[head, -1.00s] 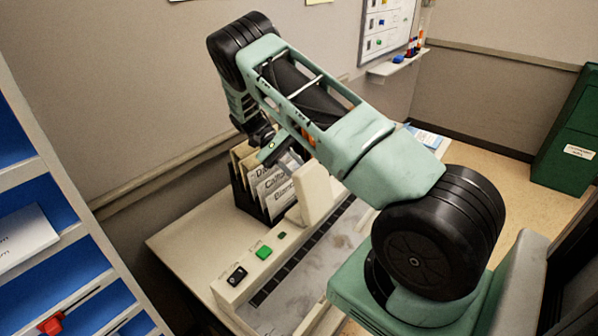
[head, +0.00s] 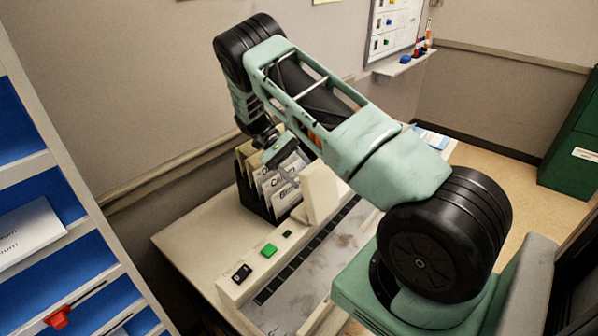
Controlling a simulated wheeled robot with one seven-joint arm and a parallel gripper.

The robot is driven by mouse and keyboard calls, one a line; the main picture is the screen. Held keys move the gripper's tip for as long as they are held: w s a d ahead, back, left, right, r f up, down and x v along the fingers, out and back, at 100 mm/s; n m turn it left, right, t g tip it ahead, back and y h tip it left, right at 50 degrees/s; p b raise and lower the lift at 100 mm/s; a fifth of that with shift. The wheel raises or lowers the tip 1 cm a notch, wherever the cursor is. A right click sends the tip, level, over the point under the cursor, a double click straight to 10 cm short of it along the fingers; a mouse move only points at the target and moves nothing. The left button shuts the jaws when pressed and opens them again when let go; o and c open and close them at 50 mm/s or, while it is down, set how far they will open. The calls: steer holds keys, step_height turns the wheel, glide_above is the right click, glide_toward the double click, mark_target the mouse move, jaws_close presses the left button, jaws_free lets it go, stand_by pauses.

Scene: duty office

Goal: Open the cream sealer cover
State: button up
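The cream sealer (head: 233,293) lies on the table, with a black switch (head: 242,273), a green button (head: 269,249) and a dark slotted strip along its bed. An upright cream piece (head: 320,193), which may be its cover, stands at the sealer's far part, partly hidden behind my arm. My gripper (head: 279,152) hangs at the end of my green arm, above the document rack and just left of and above the upright cream piece. It appears apart from that piece, though the arm crosses close in front. The fingers are small and partly hidden, so their opening does not show.
A black rack (head: 251,199) with labelled folders (head: 277,180) stands behind the sealer, under my gripper. A blue-lined shelf (head: 45,165) stands at the left. The tabletop (head: 185,240) is bare left of the sealer. A green cabinet (head: 575,150) stands at the far right.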

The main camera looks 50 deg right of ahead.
steer(key=shift+s+d+f, duration=0.1)
steer(key=shift+s+f, duration=0.05)
steer(key=p+v, duration=0.3)
steer(key=v, duration=0.9)
steer(key=shift+r, duration=0.25)
steer(key=shift+f, duration=0.1)
